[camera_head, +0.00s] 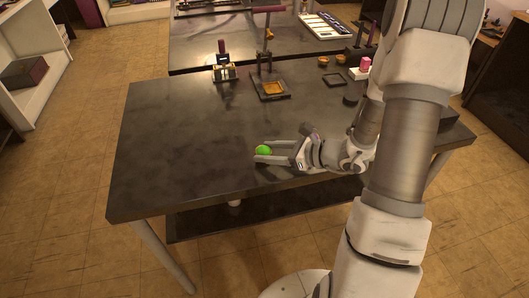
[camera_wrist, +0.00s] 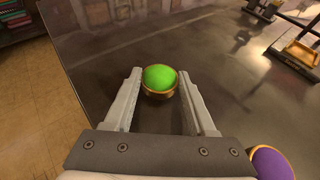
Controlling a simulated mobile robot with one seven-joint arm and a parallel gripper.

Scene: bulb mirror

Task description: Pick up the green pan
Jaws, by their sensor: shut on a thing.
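The green pan (camera_head: 263,149) is a small round brass-rimmed dish with a bright green top, at the near middle of the dark table. It also shows in the wrist view (camera_wrist: 160,78), between my fingertips. My gripper (camera_head: 258,154) reaches in from the right, low over the tabletop, with one finger on each side of the pan. In the wrist view my gripper (camera_wrist: 160,82) is shut on the green pan. I cannot tell whether the pan still touches the table.
A purple-topped pan (camera_wrist: 270,163) lies right of my gripper. Farther back on the table (camera_head: 150,150) are a square tray with a press (camera_head: 271,89), a stand (camera_head: 223,68) and small brass dishes (camera_head: 324,61). The table's left part is clear.

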